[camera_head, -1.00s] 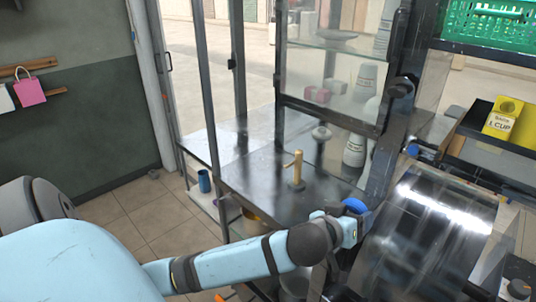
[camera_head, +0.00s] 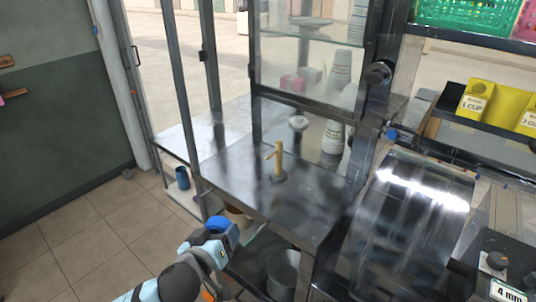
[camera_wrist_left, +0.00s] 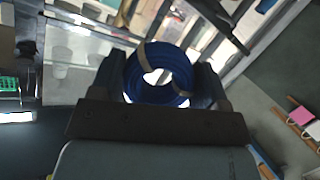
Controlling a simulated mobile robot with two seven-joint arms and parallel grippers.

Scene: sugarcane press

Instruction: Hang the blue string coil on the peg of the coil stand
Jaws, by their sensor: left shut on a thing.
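The blue string coil (camera_head: 219,224) is held in my left gripper (camera_head: 214,236), low in front of the metal table in the head view. In the left wrist view the coil (camera_wrist_left: 160,75) sits between the two fingers (camera_wrist_left: 166,84), its open centre facing the camera, with a tan band around it. My left gripper is shut on it. The coil stand (camera_head: 279,164) is a wooden upright with a short peg at its top left, standing on the metal table. The gripper is below and left of the stand, apart from it. My right gripper is not in view.
The metal table (camera_head: 230,170) has bare room around the stand. A glass-panelled frame (camera_head: 256,60) rises behind it. A shiny metal drum cover (camera_head: 410,220) stands at right. A blue cup (camera_head: 182,178) and a grey bucket (camera_head: 283,272) are lower down.

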